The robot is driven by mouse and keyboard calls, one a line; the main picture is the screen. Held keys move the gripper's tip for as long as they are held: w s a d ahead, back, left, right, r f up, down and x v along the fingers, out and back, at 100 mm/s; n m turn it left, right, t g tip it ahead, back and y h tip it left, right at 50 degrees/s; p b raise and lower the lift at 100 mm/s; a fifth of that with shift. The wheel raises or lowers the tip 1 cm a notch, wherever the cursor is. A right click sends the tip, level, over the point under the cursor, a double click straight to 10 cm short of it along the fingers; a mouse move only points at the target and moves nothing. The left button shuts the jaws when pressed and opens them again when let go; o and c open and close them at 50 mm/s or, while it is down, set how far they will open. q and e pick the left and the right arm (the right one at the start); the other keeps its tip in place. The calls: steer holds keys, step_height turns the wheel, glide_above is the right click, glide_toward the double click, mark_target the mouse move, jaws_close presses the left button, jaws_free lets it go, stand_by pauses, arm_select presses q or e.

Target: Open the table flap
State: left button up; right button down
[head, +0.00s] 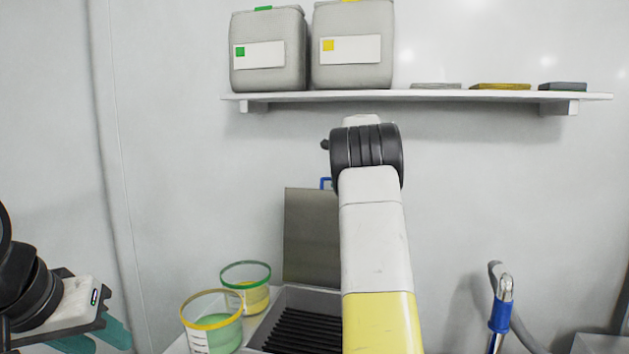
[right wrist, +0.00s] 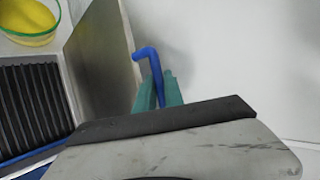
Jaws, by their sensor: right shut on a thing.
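The table flap (head: 311,236) is a flat grey panel standing raised, close to upright, at the back of the slatted grey table box (head: 322,298). Its blue handle (head: 325,183) shows at its top edge, partly behind my right arm. In the right wrist view the flap (right wrist: 102,62) stands beside the dark slats. My right gripper (right wrist: 158,92) has its teal fingers shut on the bent blue handle (right wrist: 149,58); in the head view my arm hides this gripper. My left gripper (head: 97,339) is at the lower left, teal fingers apart, empty, and away from the flap.
A yellow-rimmed tub (head: 212,322) and a green-rimmed tub (head: 246,286) stand left of the slats. A wall shelf (head: 415,95) above holds two grey canisters and several flat pieces. A blue and metal handle (head: 500,312) stands at the right.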

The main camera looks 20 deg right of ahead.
steer(key=shift+f, duration=0.2)
steer(key=c, duration=1.5)
jaws_free()
steer(key=shift+o, duration=0.2)
steer(key=shift+s+r, duration=0.1)
steer(key=v, duration=0.7)
steer(key=shift+s+r, duration=0.25)
